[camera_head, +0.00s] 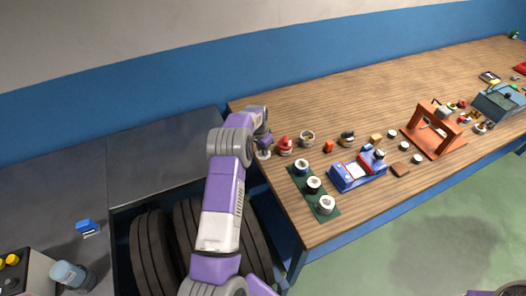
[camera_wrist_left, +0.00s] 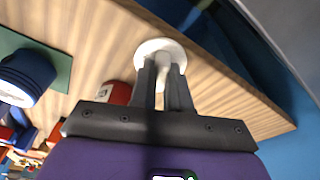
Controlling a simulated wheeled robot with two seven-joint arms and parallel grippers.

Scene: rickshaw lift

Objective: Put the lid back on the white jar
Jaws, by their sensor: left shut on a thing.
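My left gripper (camera_head: 265,146) is at the left end of the wooden table, with its fingers pointing down. In the left wrist view the gripper (camera_wrist_left: 163,68) is shut on the knob of a round white lid (camera_wrist_left: 147,47). The lid also shows under the fingers in the head view (camera_head: 263,155); whether it touches the table is unclear. A white jar (camera_head: 327,206) with a dark middle on top stands at the near end of a dark green mat (camera_head: 322,217), to the right of and nearer than the gripper.
On the mat also stand a black-and-white jar (camera_head: 313,186) and a blue-and-white jar (camera_head: 301,168). A red item (camera_head: 285,146) is close beside the gripper. A blue device (camera_head: 357,171) and an orange frame (camera_head: 435,132) stand farther right. The table's left edge is close to the lid.

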